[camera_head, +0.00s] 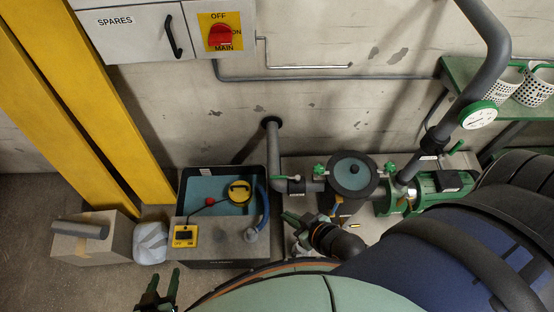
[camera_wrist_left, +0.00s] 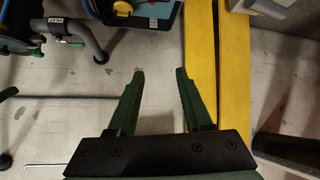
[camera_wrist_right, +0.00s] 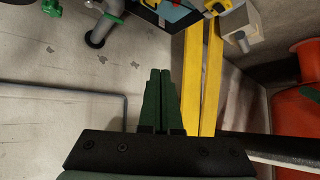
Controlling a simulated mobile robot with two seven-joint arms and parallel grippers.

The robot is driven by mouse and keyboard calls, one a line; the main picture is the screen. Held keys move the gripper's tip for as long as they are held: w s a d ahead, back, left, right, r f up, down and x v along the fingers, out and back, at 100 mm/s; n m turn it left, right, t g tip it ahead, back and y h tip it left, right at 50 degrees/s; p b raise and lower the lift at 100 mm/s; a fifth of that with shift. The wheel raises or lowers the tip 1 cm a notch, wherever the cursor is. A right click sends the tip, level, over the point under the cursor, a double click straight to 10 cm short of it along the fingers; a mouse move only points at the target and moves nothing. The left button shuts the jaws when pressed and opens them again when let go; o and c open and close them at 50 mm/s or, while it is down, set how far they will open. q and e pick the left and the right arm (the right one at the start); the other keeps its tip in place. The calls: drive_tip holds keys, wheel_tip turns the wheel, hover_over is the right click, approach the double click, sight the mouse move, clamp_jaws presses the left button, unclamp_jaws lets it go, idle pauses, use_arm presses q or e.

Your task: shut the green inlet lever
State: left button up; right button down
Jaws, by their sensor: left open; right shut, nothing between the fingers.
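The green inlet lever (camera_head: 286,177) is on the grey pipe (camera_head: 274,150) left of the round strainer pot (camera_head: 353,172) in the head view. It looks roughly in line with the short level pipe run there. In the left wrist view a green lever (camera_wrist_left: 73,44) shows beside the labelled pipe at the upper left. My left gripper (camera_head: 160,289) is open and empty, low at the left, well apart from the lever. My right gripper (camera_head: 299,221) is shut and empty, below the lever in the picture and apart from it. Its closed fingers (camera_wrist_right: 158,72) show in the right wrist view.
A dark tub (camera_head: 222,170) with a yellow-lidded item stands left of the pipe. The green pump (camera_head: 432,190) and gauge (camera_head: 480,115) are at the right. Yellow posts (camera_head: 60,110) stand left. A cardboard box (camera_head: 95,243) sits on the floor.

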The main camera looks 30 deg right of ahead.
drive_tip(key=w+d+f+m+g+h+b, duration=0.1)
drive_tip(key=w+d+f+m+g+b, duration=0.2)
drive_tip(key=w+f+b, duration=0.95)
use_arm(q)
wheel_tip(320, 180, down, 15)
drive_tip(key=w+d+b, duration=0.1)
drive_tip(key=d+b, duration=0.2)
drive_tip(key=b, duration=0.4)
drive_tip(key=shift+w+m+h, duration=0.3)
drive_tip(key=shift+m+h, duration=0.1)
use_arm(e)
drive_tip(key=w+d+f+m+g+h, duration=0.1)
drive_tip(key=w+d+m, duration=0.1)
drive_tip(key=w, duration=0.4)
drive_tip(key=w+d+m+g+h, duration=0.2)
drive_tip(key=w+d, duration=0.3)
drive_tip(key=w, duration=0.1)
drive_tip(key=shift+w+f, duration=0.35)
use_arm(q)
drive_tip(key=shift+a, duration=0.1)
use_arm(e)
drive_tip(key=shift+f, duration=0.1)
